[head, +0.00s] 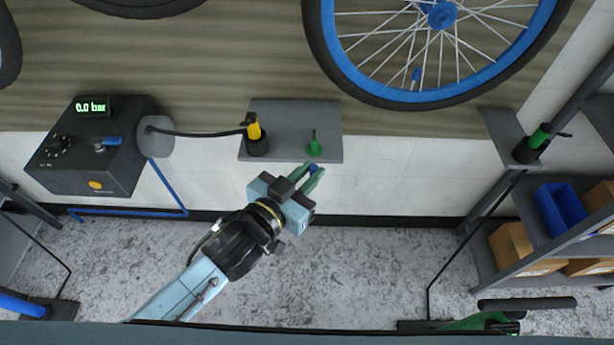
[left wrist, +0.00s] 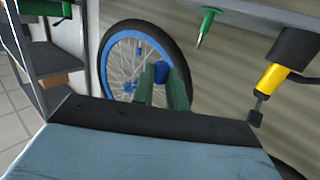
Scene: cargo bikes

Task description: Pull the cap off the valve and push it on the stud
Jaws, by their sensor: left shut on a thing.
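My left gripper (head: 315,171) is shut on a small blue cap (head: 313,168), just in front of the grey shelf's front edge. In the left wrist view the blue cap (left wrist: 160,73) sits between the green fingers. The stud (head: 314,147) is a thin upright pin on a green base on the shelf, just beyond the fingertips. It also shows in the left wrist view (left wrist: 206,25), apart from the cap. The valve (head: 416,78), a short stem with a blue upper part, stands inside the rim of the blue wheel (head: 545,45). My right gripper is not in view.
The grey shelf (head: 290,112) also bears a yellow tool (head: 254,129) in a black holder, with a hose to the dark gauge box (head: 90,150). A green-handled tool (head: 540,136) stands on a right bracket.

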